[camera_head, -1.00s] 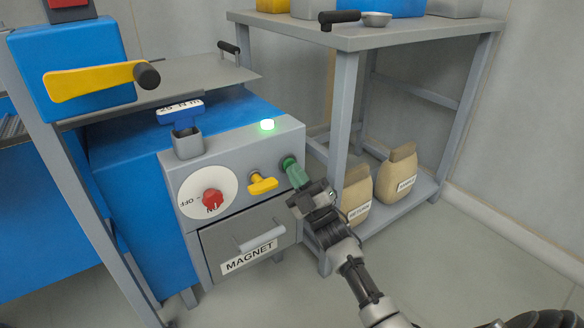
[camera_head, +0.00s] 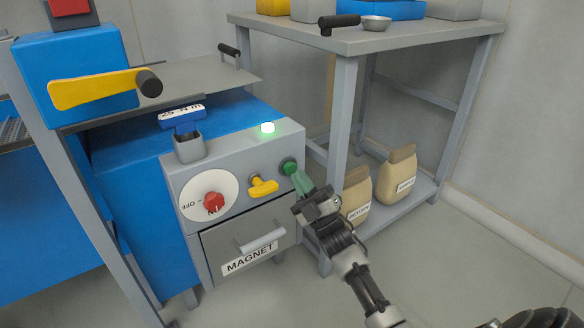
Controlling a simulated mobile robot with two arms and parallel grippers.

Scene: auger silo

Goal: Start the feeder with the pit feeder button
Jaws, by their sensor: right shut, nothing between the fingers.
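A grey control box holds a green round button (camera_head: 289,167) at the right of its front panel. My right gripper (camera_head: 299,180) is just below and right of the button, its greenish fingers shut and empty. A small gap seems to show between fingertips and button; I cannot tell for sure whether they touch. A green lamp (camera_head: 267,128) glows on top of the box. A red rotary switch (camera_head: 213,203) on a white dial and a yellow handle (camera_head: 263,186) sit left of the button. No button label is readable. My left gripper is not in view.
Below the panel is a drawer labelled MAGNET (camera_head: 250,259) with a grey handle. A grey table (camera_head: 345,42) stands at the right, its leg close to my right arm. Paper bags (camera_head: 397,175) stand on its lower shelf. A yellow lever (camera_head: 95,88) is at upper left.

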